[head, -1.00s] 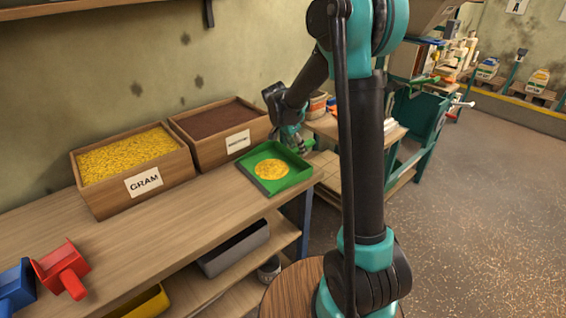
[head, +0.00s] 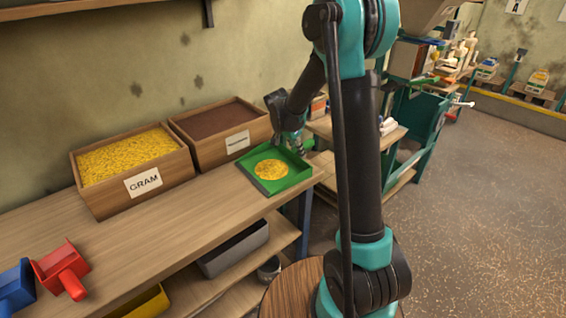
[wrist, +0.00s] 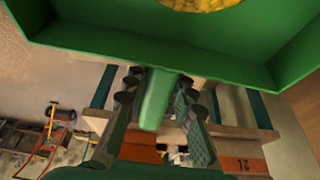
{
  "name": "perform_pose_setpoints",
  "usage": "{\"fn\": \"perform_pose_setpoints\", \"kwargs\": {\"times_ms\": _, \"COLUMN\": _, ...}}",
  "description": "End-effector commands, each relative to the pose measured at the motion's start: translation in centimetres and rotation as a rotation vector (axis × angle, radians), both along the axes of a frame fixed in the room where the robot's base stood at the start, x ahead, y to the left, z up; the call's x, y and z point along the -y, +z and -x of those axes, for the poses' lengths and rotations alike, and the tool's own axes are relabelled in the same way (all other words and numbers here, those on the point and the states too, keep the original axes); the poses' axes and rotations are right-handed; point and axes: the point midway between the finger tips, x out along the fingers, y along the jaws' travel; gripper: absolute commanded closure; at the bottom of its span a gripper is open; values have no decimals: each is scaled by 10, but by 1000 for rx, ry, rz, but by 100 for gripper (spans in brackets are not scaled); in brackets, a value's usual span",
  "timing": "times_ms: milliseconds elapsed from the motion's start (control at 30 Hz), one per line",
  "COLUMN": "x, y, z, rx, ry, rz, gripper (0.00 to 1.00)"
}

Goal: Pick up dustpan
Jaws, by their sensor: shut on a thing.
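The green dustpan (head: 293,184) holds a round patch of yellow grain (head: 271,169). It is at the right end of the wooden bench in the head view. Its underside is hidden, so I cannot tell whether it touches the bench. In the wrist view the dustpan's back wall (wrist: 190,58) fills the top, and its green handle (wrist: 155,100) points down between my fingers. My gripper (head: 300,150) is at the back right of the dustpan and is shut on the handle. It also shows in the wrist view (wrist: 158,108), with a finger on each side of the handle.
A wooden box of yellow gram (head: 130,160) and a box of brown grain (head: 222,132) stand behind and left of the dustpan. A red scoop (head: 62,268) and a blue scoop (head: 14,287) lie at the bench's left. A grey bin (head: 235,247) sits on the lower shelf.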

Motion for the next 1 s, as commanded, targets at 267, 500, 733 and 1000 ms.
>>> {"fn": "perform_pose_setpoints", "kwargs": {"times_ms": 267, "x": 0, "y": 3, "z": 0, "rx": 0, "ry": 0, "rz": 0, "gripper": 100}}
{"fn": "perform_pose_setpoints", "kwargs": {"times_ms": 500, "x": 0, "y": 29, "z": 1, "rx": 0, "ry": 0, "rz": 0, "gripper": 100}}
{"fn": "perform_pose_setpoints", "kwargs": {"times_ms": 733, "x": 0, "y": 92, "z": 1, "rx": 0, "ry": 0, "rz": 0, "gripper": 100}}
{"fn": "perform_pose_setpoints", "kwargs": {"times_ms": 1000, "x": 0, "y": 159, "z": 0, "rx": 0, "ry": 0, "rz": 0, "gripper": 100}}
